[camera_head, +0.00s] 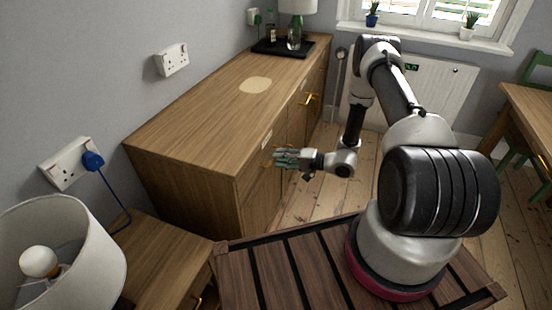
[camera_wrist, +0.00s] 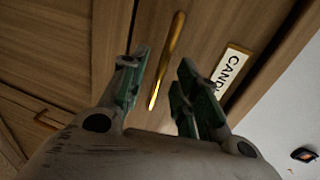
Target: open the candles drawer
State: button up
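A wooden sideboard (camera_head: 195,140) stands along the wall, its drawer fronts facing right. In the wrist view, a drawer front (camera_wrist: 215,30) carries a white label (camera_wrist: 232,68) whose visible letters begin "CAND", partly cut off by my finger. A slim gold handle (camera_wrist: 168,58) is beside the label. My gripper (camera_wrist: 157,95) is open, with the handle showing between its green-padded fingers; I cannot tell whether they touch it. In the head view my gripper (camera_head: 277,160) is close to the near drawer front, covering most of its handle. The drawer appears closed.
Another gold handle (camera_head: 311,99) is farther along the sideboard. A black tray (camera_head: 282,48) with bottles stands on its far end. A small bedside table (camera_head: 160,260) and a lamp (camera_head: 70,260) are near left. Bare floor (camera_head: 310,195) lies right of the sideboard.

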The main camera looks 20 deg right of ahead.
jog(key=shift+x, duration=1.25)
jog(key=shift+c, duration=0.3)
grip_shut()
jog(key=shift+d, duration=0.1)
jog(key=f+v, duration=0.2)
jog(key=v, duration=1.2)
jog(key=s+f+v, duration=0.1)
jog(key=f+v, duration=0.2)
jog(key=v, duration=1.2)
jog(key=shift+d+f, duration=0.3)
jog(key=shift+d, duration=0.2)
jog(key=shift+o, duration=0.3)
grip_release()
